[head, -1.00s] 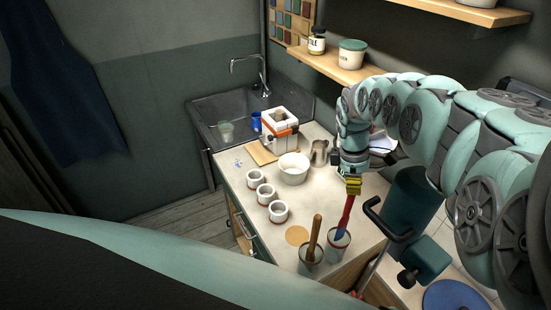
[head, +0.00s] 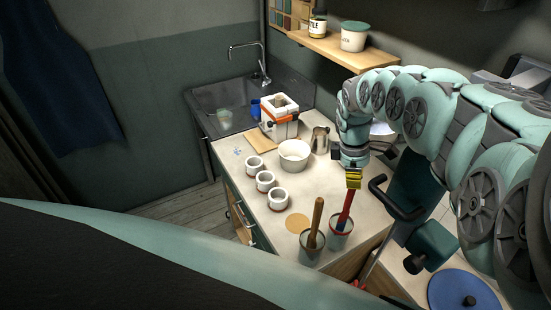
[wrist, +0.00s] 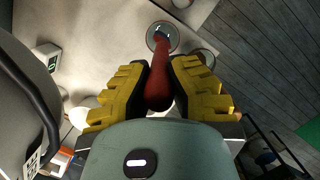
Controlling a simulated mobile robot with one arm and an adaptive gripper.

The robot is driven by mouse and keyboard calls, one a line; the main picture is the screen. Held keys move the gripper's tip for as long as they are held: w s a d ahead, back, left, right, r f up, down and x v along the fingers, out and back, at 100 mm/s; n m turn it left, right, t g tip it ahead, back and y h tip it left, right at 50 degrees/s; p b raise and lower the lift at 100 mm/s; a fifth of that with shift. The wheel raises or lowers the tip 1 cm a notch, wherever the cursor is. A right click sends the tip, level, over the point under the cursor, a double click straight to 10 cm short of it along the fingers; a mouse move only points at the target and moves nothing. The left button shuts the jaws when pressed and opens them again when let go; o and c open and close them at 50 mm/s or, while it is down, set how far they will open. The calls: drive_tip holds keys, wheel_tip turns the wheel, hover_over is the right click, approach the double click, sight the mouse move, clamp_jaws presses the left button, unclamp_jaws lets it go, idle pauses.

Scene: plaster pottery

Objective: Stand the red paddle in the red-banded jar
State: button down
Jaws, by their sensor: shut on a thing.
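The red paddle (head: 346,205) has a red handle and a bluish lower part. My gripper (head: 353,182) is shut on its handle, which also shows between the yellow fingers in the wrist view (wrist: 160,85). The paddle leans slightly, its lower end inside the mouth of the right-hand jar (head: 340,239), seen from above in the wrist view (wrist: 174,45). This jar has a reddish band near its rim, partly hard to make out. I cannot see whether the paddle touches the jar's bottom.
A second jar (head: 309,254) holding a wooden paddle (head: 316,218) stands close on the left. Several white cups (head: 265,181), a white bowl (head: 294,155) and a metal pitcher (head: 320,140) stand farther back. A tan disc (head: 297,223) lies beside the jars.

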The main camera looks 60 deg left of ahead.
drive_tip(key=c, duration=1)
unclamp_jaws()
drive_tip(key=shift+r, duration=0.15)
drive_tip(key=shift+v, duration=5.85)
